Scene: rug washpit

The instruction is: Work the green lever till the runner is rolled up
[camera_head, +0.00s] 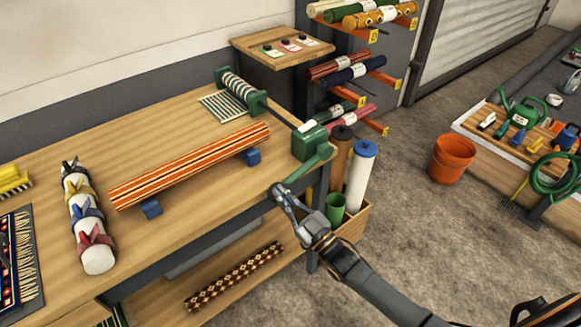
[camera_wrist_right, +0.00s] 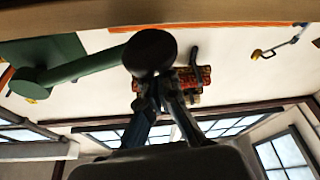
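The green lever (camera_head: 307,168) slants down from a green gearbox (camera_head: 309,141) at the table's right end. A shaft links the gearbox to a roller between green stands. The striped runner (camera_head: 238,86) is partly wound on this roller, and its flat tail (camera_head: 222,106) lies on the tabletop. My right gripper (camera_head: 281,191) is at the lever's free end. In the right wrist view the lever (camera_wrist_right: 85,66) ends in a dark round knob (camera_wrist_right: 150,52), with my fingertips (camera_wrist_right: 160,80) close together at it, seemingly shut on the handle. My left gripper is out of view.
An orange striped roll (camera_head: 190,165) lies on blue blocks on the table (camera_head: 200,225). A strapped white roll (camera_head: 86,215) lies at left. A rack of rolls is behind.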

